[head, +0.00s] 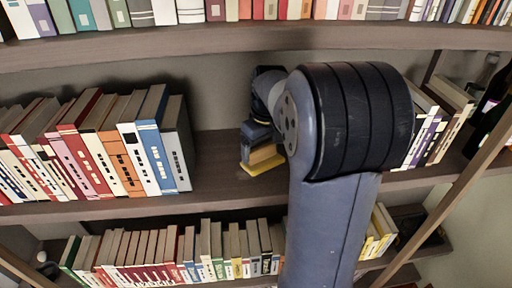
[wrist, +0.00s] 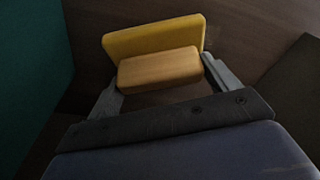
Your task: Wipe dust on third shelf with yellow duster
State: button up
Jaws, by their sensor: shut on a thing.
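The yellow duster shows in the head view (head: 262,166) as a yellow pad under a tan wooden block, low over the middle shelf board. In the wrist view its yellow pad (wrist: 150,37) lies beyond its tan block (wrist: 158,67). My gripper (wrist: 160,75) is shut on the tan block, one finger at each side. In the head view my gripper (head: 258,142) is partly hidden behind my arm. The shelf (head: 225,160) is dark wood, with a bare gap between two rows of books. I cannot make out dust, nor tell for sure whether the pad touches the board.
A leaning row of books (head: 105,145) stands left of the gap. More books (head: 432,130) and a dark bottle (head: 490,105) stand to the right, beyond my arm. A shelf above (head: 200,42) and a shelf below hold more books. The wrist view has a teal surface (wrist: 35,70) close on the left.

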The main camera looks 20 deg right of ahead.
aim_at(272, 150)
jog(key=shift+s+d+f, duration=0.1)
jog(key=shift+s+d, duration=0.2)
jog(key=shift+d, duration=0.45)
jog(key=shift+s+d+f, duration=0.1)
jog(key=shift+s+d, duration=0.2)
jog(key=shift+d, duration=0.45)
